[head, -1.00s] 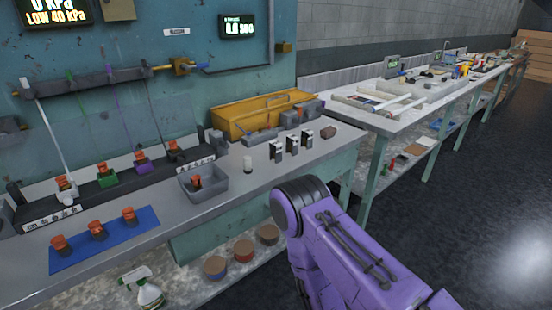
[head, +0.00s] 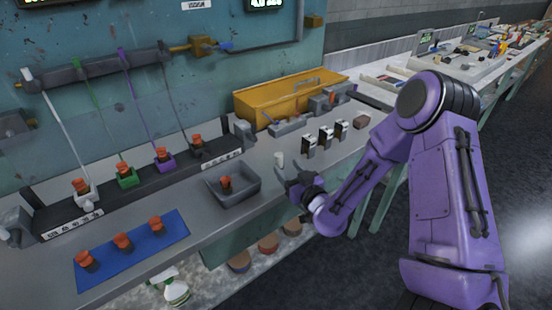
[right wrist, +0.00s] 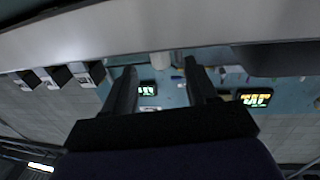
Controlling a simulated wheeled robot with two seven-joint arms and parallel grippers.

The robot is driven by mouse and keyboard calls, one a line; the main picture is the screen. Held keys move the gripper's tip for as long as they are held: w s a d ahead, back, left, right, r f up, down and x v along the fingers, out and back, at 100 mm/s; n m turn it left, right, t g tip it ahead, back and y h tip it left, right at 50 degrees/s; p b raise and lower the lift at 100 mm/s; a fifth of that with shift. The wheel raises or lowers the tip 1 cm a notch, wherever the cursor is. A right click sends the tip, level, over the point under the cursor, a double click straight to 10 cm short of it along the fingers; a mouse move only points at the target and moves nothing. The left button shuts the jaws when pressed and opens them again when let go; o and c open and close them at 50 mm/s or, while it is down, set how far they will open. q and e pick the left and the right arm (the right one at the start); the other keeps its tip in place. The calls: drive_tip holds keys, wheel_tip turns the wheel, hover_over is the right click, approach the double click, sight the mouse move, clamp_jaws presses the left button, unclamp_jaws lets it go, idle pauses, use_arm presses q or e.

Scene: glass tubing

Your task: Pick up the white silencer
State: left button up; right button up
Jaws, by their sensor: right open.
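The white silencer (head: 279,160) is a small pale upright cylinder on the grey bench, right of the grey tray. My right gripper (head: 293,176) is open and empty at the bench's front edge, just in front of the silencer, apart from it as far as I can see. In the right wrist view, which looks upside down, the two dark fingers (right wrist: 159,78) are spread apart. A pale cylinder that looks like the silencer (right wrist: 164,60) shows between and beyond their tips. My left gripper is not in view.
The grey tray (head: 257,196) holds an orange-topped part. Several metal blocks (head: 326,137) stand to the right of the silencer. A yellow toolbox (head: 262,99) is behind. A blue mat (head: 100,266) with orange-topped parts lies to the left.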

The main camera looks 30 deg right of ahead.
sight(281, 160)
drive_tip(key=w, duration=0.1)
drive_tip(key=w+p, duration=0.1)
drive_tip(key=w, duration=0.3)
drive_tip(key=shift+w+d+r+p, duration=0.15)
drive_tip(key=shift+d+p, duration=0.15)
drive_tip(key=shift+p, duration=0.1)
drive_tip(key=shift+w, duration=0.5)
drive_tip(key=c, duration=1)
